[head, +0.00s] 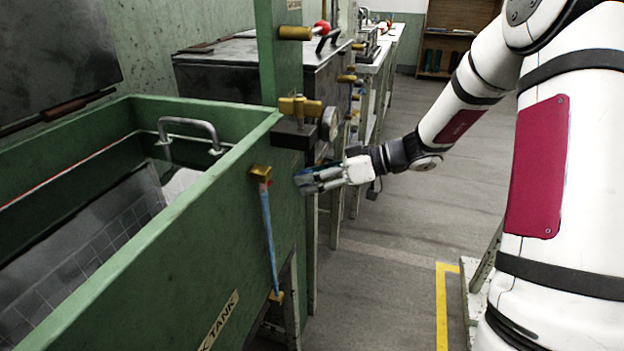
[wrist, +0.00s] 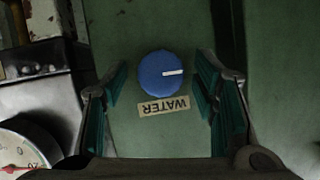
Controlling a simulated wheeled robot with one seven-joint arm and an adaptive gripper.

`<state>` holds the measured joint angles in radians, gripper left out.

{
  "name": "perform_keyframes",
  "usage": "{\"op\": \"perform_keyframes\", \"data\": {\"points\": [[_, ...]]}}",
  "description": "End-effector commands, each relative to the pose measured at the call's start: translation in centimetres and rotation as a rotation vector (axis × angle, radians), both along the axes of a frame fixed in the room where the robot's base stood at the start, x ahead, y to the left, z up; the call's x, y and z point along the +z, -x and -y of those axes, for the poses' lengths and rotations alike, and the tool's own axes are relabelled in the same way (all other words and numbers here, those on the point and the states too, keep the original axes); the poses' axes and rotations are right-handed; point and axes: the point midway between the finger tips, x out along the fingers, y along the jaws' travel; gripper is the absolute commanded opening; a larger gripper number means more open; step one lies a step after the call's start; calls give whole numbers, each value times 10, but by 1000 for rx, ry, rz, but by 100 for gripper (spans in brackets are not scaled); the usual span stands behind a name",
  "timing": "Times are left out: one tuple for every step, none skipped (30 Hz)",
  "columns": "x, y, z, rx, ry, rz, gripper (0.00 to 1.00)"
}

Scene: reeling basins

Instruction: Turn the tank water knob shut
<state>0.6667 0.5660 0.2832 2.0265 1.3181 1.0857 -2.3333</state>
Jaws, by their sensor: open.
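The water knob (wrist: 161,73) is a round blue knob with a white pointer line, in the wrist view. It sits on a green panel of the tank, above a label reading WATER (wrist: 164,106), which appears upside down. Its pointer line points to the right in that view. My gripper (wrist: 165,80) is open, with one finger on each side of the knob and clear space between. In the head view my gripper (head: 300,182) reaches toward the green tank (head: 200,215); the knob itself is hidden there.
A round gauge (wrist: 22,150) is at the lower left of the wrist view. In the head view, brass valves (head: 300,107) sit on a dark block above my gripper. A sight tube (head: 268,225) runs down the tank front.

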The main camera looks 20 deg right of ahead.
Motion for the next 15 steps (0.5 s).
{"op": "perform_keyframes", "data": {"points": [[-1,-1,-1,0,0,0,54],[-1,-1,-2,0,0,0,54],[-1,-1,-2,0,0,0,54],[-1,-1,-2,0,0,0,54],[-1,-1,-2,0,0,0,54],[-1,-1,-2,0,0,0,54],[-1,-1,-2,0,0,0,54],[-1,-1,-2,0,0,0,54],[-1,-1,-2,0,0,0,54],[-1,-1,-2,0,0,0,49],[-1,-1,-2,0,0,0,43],[-1,-1,-2,0,0,0,34],[-1,-1,-2,0,0,0,27],[-1,-1,-2,0,0,0,20],[-1,-1,-2,0,0,0,11]]}}
